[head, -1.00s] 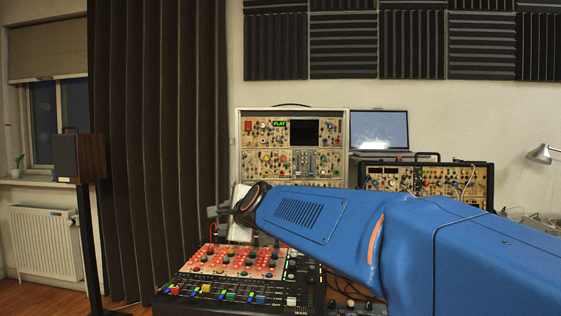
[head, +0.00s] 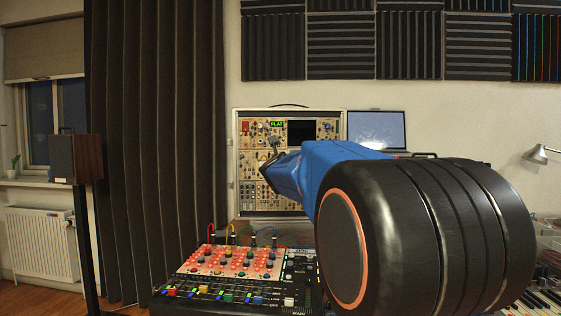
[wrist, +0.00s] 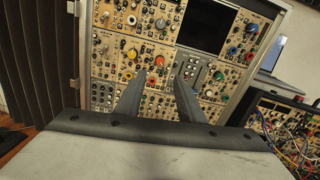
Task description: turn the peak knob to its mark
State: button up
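The panel rack (head: 236,178) stands behind the mixer, with many small knobs on cream modules; it fills much of the wrist view (wrist: 84,55). I cannot read which knob is labelled peak, nor its mark. Contact with the panel cannot be judged. In the head view my arm hides the rack's right part.
A mixer (head: 235,262) with coloured faders stands low in front of the rack, patch cables at its back. A laptop (head: 377,129) is behind at right. A second rack with loose cables (wrist: 285,125) is at right in the wrist view. A speaker (head: 76,158) stands left.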

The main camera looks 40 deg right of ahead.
jog(key=x, duration=1.2)
jog(key=shift+w+d, duration=0.2)
jog(key=shift+d, duration=0.05)
grip_shut()
